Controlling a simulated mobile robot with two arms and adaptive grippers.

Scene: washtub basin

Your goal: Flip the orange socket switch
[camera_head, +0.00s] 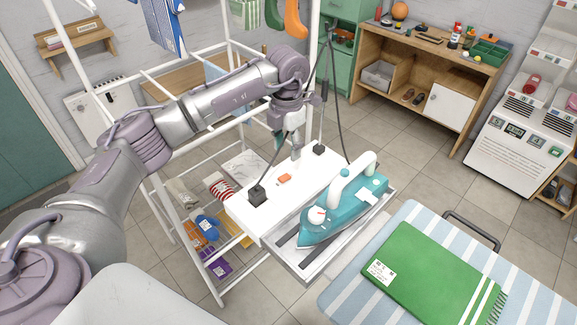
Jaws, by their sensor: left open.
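The orange socket switch (284,179) is a small rocker on the white socket board (282,204). Black plugs (257,195) with cables sit on the board on both sides of the switch. My left gripper (296,154) points down over the far part of the board, above and slightly right of the switch, and appears apart from it. It is open, though its fingers look small and close together here. My right gripper is not in view.
A teal iron (343,208) lies on a metal tray (313,265) beside the board. A white rack (216,292) with folded cloths stands under and behind the arm.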

